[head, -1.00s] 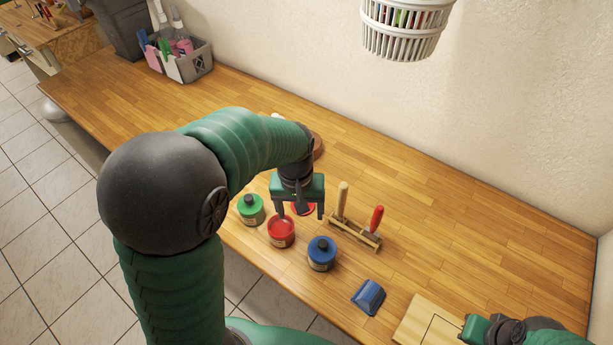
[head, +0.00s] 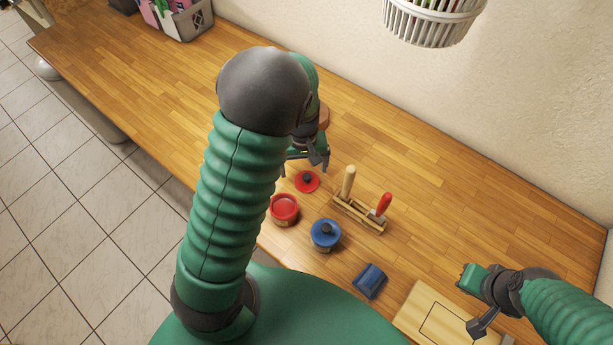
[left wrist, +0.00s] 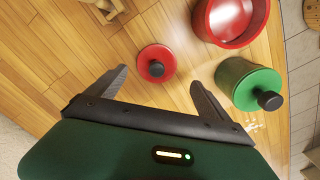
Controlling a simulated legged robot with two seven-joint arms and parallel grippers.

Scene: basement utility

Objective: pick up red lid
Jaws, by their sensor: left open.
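The red lid (head: 307,181), a flat disc with a dark knob, lies on the wooden counter behind the open red jar (head: 284,209). In the left wrist view the lid (left wrist: 156,63) lies beyond and between the fingertips, with the red jar (left wrist: 229,18) to its upper right. My left gripper (head: 306,158) is open and empty, above the counter just behind the lid and not touching it.
A lidded blue jar (head: 325,234) and a wooden rack (head: 361,213) with two handled tools stand right of the lid. A green jar (left wrist: 248,86) stands near the red jar. A blue block (head: 370,281) and a wooden board (head: 434,318) lie farther right. The back counter is mostly clear.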

